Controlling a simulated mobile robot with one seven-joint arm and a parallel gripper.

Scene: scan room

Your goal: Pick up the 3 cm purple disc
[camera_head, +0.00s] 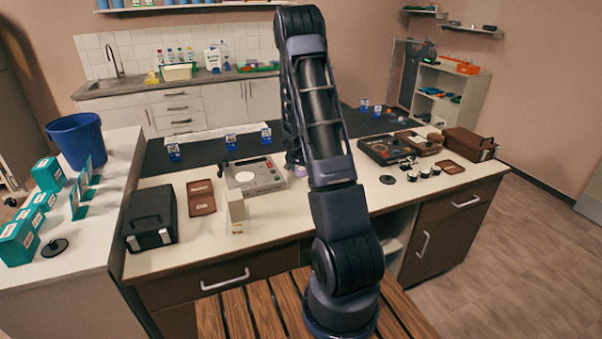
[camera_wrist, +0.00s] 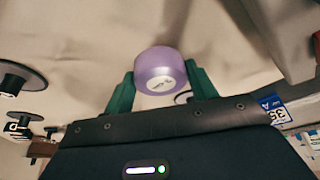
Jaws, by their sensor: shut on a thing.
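In the head view a small bit of the purple disc (camera_head: 300,170) shows low beside my arm, near the worktop. My arm hides most of the gripper there. I cannot tell whether the disc touches the worktop.
A grey device (camera_head: 252,177) stands just left of my gripper, with a white box (camera_head: 237,212) and a brown case (camera_head: 201,197) nearby. A black case (camera_head: 151,218) is farther left. A dark game-like board (camera_head: 385,149) and several small black-topped pieces stand right of my arm.

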